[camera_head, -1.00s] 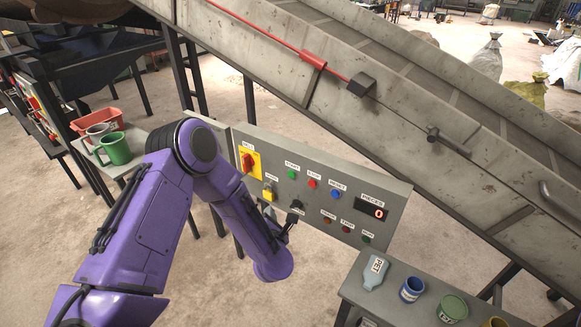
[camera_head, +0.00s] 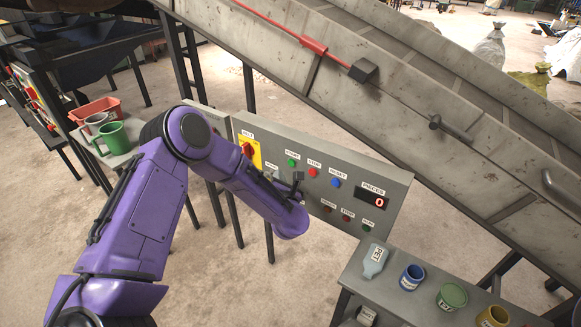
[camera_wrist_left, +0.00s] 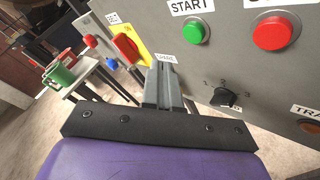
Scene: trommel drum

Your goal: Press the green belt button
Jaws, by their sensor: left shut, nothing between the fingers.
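The green button (camera_head: 291,163), under a START label, is on the grey control panel (camera_head: 350,165). It also shows large in the wrist view (camera_wrist_left: 196,31). My left gripper (camera_head: 297,178) is in front of the panel, just below the green button in the head view. In the wrist view its fingers (camera_wrist_left: 163,75) are shut together and empty, with the green button up and to the right of the tips. The gap to the panel is hard to judge. My right gripper is not in view.
A red button (camera_head: 313,172) and a blue button (camera_head: 336,183) sit right of the green one. A red switch on a yellow plate (camera_head: 249,152) is left. A black selector knob (camera_wrist_left: 224,97) is below. The sloping conveyor (camera_head: 400,110) runs behind the panel.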

